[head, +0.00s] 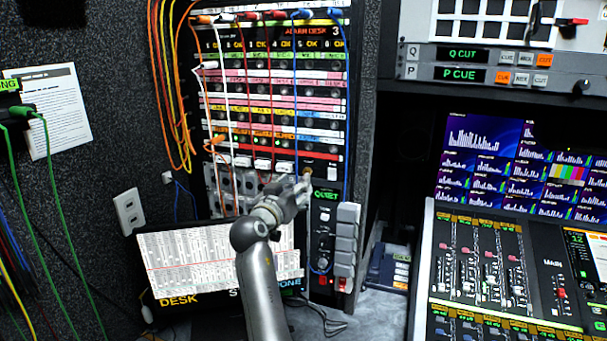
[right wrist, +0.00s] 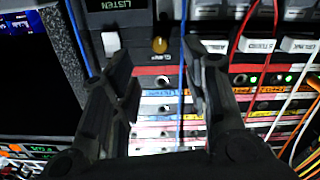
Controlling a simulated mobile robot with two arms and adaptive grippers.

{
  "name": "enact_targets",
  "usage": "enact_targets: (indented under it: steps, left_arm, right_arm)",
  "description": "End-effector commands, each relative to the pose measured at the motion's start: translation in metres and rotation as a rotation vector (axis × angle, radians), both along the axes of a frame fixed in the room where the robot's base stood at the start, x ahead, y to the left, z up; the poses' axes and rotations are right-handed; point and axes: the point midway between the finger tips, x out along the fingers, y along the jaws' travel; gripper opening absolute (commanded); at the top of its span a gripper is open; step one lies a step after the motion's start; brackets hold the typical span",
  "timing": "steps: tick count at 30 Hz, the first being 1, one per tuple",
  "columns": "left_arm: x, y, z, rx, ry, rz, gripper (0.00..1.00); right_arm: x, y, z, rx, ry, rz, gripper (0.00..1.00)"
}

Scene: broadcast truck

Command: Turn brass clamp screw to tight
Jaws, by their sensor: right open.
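The brass clamp screw (right wrist: 160,45) is a small round knob on the panel in the right wrist view, with a "CLAMP" label beside it. In the head view it is only a tiny brass spot (head: 308,171) just past my right gripper (head: 304,185). My right gripper shows in the right wrist view (right wrist: 164,85) with its fingers apart and nothing between them touching. The screw appears between and beyond the fingertips, apart from them. How tight the screw is cannot be told. My left gripper is out of view.
A blue cable (right wrist: 183,60) hangs close beside the screw, near one finger. A white switch (right wrist: 111,42) sits on its other side. The patch rack (head: 272,110) carries several cords. A QUIET panel (head: 326,235) and grey handsets (head: 346,240) stand below.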

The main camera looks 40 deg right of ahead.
Motion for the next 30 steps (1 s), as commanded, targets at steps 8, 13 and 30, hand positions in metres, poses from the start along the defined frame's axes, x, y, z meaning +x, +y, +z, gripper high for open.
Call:
enact_targets:
  steps: [8, 13, 30]
  left_arm:
    - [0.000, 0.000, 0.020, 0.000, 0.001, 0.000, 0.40]
    - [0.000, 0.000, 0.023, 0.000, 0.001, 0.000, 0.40]
    - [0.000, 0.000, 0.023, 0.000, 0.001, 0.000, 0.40]
  right_arm:
    - [0.022, -0.043, 0.003, -0.002, 0.001, -0.001, 0.42]
    - [0.029, -0.055, 0.001, -0.001, 0.002, 0.000, 0.42]
    - [0.030, -0.059, 0.000, -0.001, 0.002, 0.000, 0.16]
